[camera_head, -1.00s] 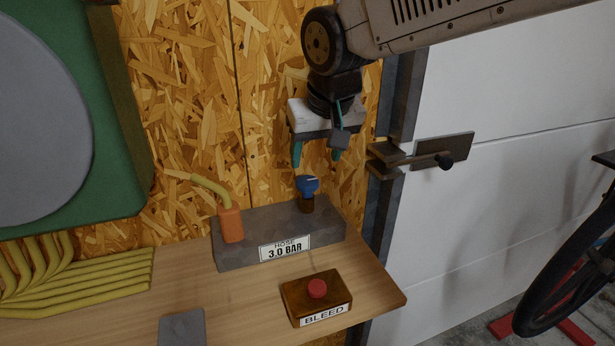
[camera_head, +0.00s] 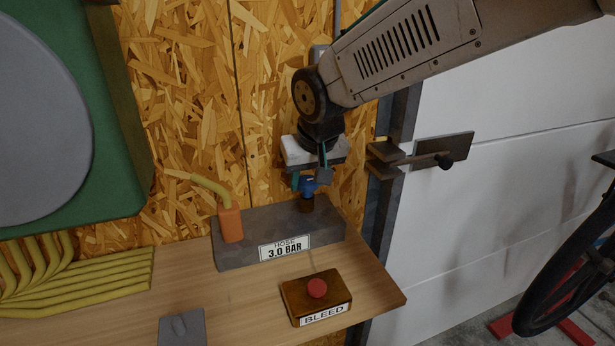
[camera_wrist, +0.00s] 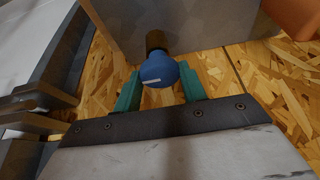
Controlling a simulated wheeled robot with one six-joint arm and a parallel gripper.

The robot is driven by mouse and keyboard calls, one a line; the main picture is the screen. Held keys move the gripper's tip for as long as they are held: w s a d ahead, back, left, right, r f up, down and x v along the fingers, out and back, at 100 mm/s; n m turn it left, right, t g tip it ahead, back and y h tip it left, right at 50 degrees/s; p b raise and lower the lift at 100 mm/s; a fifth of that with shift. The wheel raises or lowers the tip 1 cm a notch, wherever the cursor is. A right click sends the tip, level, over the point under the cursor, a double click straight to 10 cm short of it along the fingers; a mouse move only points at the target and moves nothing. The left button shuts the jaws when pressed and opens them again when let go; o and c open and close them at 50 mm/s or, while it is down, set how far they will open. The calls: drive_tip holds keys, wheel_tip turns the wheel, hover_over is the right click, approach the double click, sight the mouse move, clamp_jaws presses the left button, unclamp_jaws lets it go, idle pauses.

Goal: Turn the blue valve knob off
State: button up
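The blue valve knob (camera_head: 308,186) sits on a brown stem at the right end of the grey block labelled "HOSE 3.0 BAR" (camera_head: 225,257). In the wrist view the knob (camera_wrist: 158,71) is round with a short white mark on its face. My gripper (camera_head: 308,180) points down over the knob. In the wrist view its teal fingers (camera_wrist: 160,90) stand apart, one on each side of the knob. Small gaps show between the fingers and the knob, so it looks open.
An orange fitting (camera_head: 231,225) with a yellow hose stands on the block's left end. A red button on a box labelled "BLEED" (camera_head: 340,293) sits in front. Yellow hose coils (camera_head: 90,280) lie left. The chipboard wall (camera_head: 190,120) is close behind.

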drive_tip(key=c, duration=0.3)
drive_tip(key=n+y, duration=0.1)
drive_tip(key=n, duration=0.1)
drive_tip(key=n+y, duration=0.1)
drive_tip(key=n, duration=0.2)
drive_tip(key=shift+w+d+n+g, duration=0.1)
drive_tip(key=shift+d+n+g, duration=0.05)
drive_tip(key=shift+n+g, duration=0.2)
drive_tip(key=n+g, duration=0.1)
drive_tip(key=n, duration=0.2)
drive_tip(key=n+g+y, duration=0.1)
drive_tip(key=n, duration=0.2)
drive_tip(key=shift+w, duration=0.1)
drive_tip(key=shift+n+g, duration=0.25)
drive_tip(key=o, duration=0.9)
drive_tip(key=shift+d, duration=0.1)
